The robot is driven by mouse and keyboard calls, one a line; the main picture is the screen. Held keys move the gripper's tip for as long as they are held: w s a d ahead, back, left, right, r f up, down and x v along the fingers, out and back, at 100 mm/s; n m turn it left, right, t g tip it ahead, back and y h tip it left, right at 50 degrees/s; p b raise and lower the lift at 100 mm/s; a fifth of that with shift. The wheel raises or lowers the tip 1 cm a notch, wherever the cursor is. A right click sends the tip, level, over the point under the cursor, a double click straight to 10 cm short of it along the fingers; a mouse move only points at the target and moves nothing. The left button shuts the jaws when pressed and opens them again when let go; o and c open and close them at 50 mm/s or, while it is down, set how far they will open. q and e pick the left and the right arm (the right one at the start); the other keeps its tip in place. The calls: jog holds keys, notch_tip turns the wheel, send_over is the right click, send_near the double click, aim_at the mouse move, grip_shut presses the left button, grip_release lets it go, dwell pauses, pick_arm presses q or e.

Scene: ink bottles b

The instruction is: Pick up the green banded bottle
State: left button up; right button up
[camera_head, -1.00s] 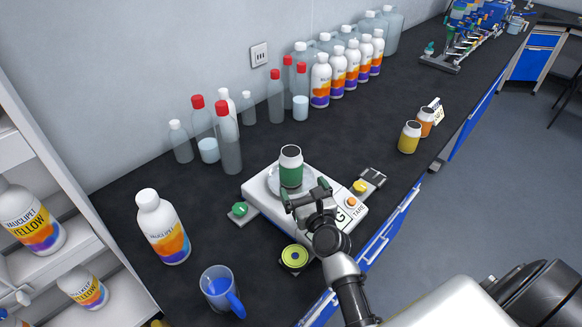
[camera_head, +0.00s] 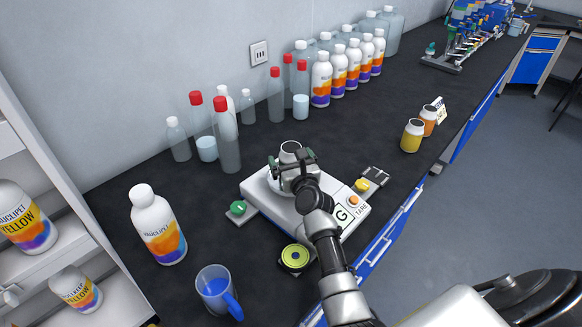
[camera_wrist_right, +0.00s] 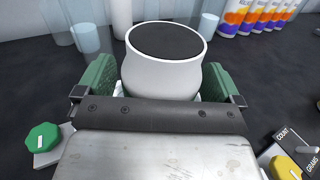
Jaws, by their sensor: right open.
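The green banded bottle, a white jar with a dark top, stands upright on the white scale (camera_head: 262,197). In the head view only its upper part (camera_head: 291,147) shows; my right gripper (camera_head: 292,166) hides the green band. In the right wrist view the bottle (camera_wrist_right: 164,68) rises between the two green finger pads of my right gripper (camera_wrist_right: 160,88). The gripper is open around the bottle, one pad on each side. I cannot tell whether either pad touches it. My left gripper is out of view.
A large white bottle (camera_head: 157,228) and a blue mug (camera_head: 217,290) stand left of the scale. Clear bottles with red caps (camera_head: 227,140) stand behind it. Two jars, yellow (camera_head: 412,136) and orange (camera_head: 429,119), stand to the right. Dark counter is bare between.

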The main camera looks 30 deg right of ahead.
jog(key=shift+s+r, duration=0.1)
jog(key=shift+s, duration=0.05)
jog(key=shift+c, duration=0.6)
jog(key=c, duration=1)
jog(key=shift+r, duration=0.15)
